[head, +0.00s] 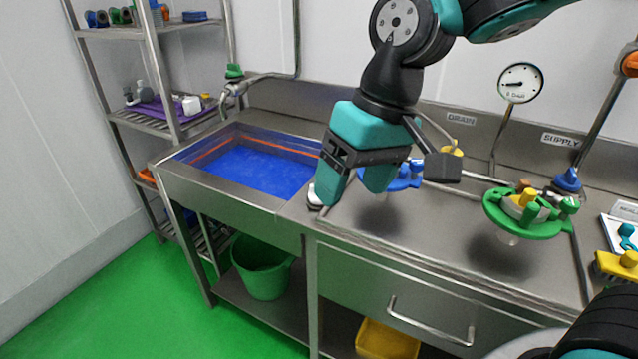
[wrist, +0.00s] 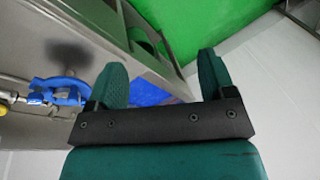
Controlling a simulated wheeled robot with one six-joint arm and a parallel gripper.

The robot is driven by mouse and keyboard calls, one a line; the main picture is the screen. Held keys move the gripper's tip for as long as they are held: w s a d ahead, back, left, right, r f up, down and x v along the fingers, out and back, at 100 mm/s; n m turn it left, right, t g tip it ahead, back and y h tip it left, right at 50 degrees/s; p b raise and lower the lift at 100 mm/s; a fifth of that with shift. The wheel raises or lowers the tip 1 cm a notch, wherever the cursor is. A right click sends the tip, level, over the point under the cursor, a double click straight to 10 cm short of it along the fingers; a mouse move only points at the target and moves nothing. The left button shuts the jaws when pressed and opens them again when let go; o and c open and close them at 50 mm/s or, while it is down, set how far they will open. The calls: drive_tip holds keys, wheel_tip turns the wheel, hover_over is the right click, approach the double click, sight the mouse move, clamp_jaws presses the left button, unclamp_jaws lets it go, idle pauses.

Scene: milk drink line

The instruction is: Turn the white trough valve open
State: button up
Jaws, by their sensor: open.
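A small white part with a dark base, likely the white trough valve (head: 314,196), sits at the trough's right front corner in the head view. My gripper (head: 356,190) is just right of it in the picture and partly covers it. I cannot tell the valve's handle angle. The steel trough (head: 225,191) has a blue interior with an orange line along its walls. In the wrist view, my gripper (wrist: 160,78) is open, with nothing between its fingers; the valve cannot be made out clearly there.
A blue handwheel (head: 408,180) is behind and right of my gripper. A green handwheel (head: 525,222) is farther right on the steel counter (head: 440,225). A gauge (head: 520,82) stands at the back. A green bucket (head: 262,272) is below the trough.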

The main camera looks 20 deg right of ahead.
drive_tip(key=w+d+f+m+h+p, duration=0.25)
drive_tip(key=w+m, duration=0.35)
drive_tip(key=w, duration=0.9)
drive_tip(key=w+d+f+m+h+p, duration=0.1)
drive_tip(key=w+d+f+m+p, duration=0.15)
drive_tip(key=w+m, duration=0.85)
drive_tip(key=w+f+n+p, duration=0.1)
drive_tip(key=f, duration=0.5)
drive_tip(key=w+f+n+p, duration=0.1)
drive_tip(key=f, duration=0.4)
drive_tip(key=w+f+n+p, duration=0.1)
drive_tip(key=f+n, duration=0.1)
drive_tip(key=f, duration=0.4)
drive_tip(key=shift+w+a+f+y, duration=0.25)
drive_tip(key=shift+w+a+f, duration=0.05)
drive_tip(key=shift+w+a, duration=0.05)
drive_tip(key=c, duration=0.9)
